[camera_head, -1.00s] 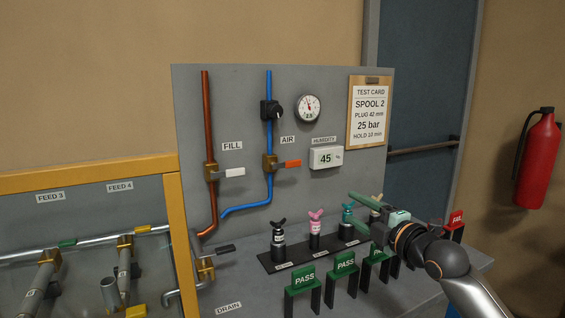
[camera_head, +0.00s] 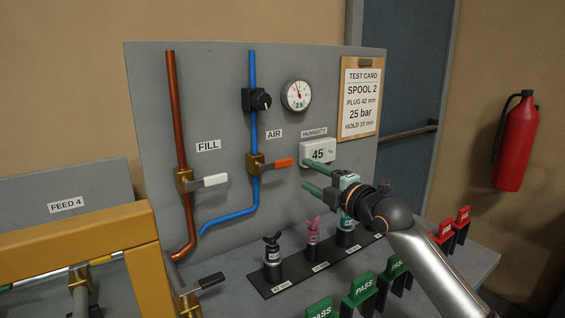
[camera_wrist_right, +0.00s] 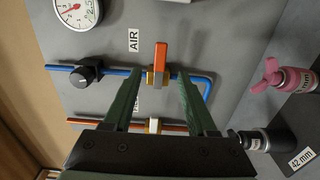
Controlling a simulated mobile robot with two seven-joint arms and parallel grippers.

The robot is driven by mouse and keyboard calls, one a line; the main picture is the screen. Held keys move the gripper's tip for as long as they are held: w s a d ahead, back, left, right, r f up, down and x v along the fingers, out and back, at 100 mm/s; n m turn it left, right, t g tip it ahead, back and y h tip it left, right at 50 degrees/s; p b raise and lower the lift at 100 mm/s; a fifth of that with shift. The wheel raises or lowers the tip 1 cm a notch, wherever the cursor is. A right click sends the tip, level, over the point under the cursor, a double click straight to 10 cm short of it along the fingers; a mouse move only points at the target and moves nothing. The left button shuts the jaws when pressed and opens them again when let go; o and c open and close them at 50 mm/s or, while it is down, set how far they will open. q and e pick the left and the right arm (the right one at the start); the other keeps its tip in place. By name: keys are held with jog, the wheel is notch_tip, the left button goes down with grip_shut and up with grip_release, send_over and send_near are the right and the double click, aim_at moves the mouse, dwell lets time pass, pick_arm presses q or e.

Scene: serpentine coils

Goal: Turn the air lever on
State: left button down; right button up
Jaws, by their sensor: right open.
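The air lever (camera_head: 284,162) is an orange handle on a brass valve (camera_head: 256,165) on the blue pipe, below the AIR label. It points right, across the pipe. In the right wrist view the orange lever (camera_wrist_right: 161,57) stands beyond and between my fingers, apart from them. My right gripper (camera_head: 312,176) is open and empty, its green fingers just right of the lever in the head view and pointing toward the panel. The right wrist view also shows the open gripper (camera_wrist_right: 155,98). My left gripper is not in view.
The white FILL lever (camera_head: 215,180) sits on the copper pipe to the left. A gauge (camera_head: 297,95) and a black knob (camera_head: 262,100) are above. Plugs in a black rack (camera_head: 297,275) and green PASS tags (camera_head: 362,288) stand below. The humidity box (camera_head: 317,150) is close above my fingers.

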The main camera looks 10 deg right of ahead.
aim_at(286, 164)
jog(key=x, duration=1)
jog(key=shift+w+a, duration=0.2)
jog(key=shift+w, duration=0.05)
jog(key=shift+c, duration=0.3)
grip_shut()
dwell(1.0)
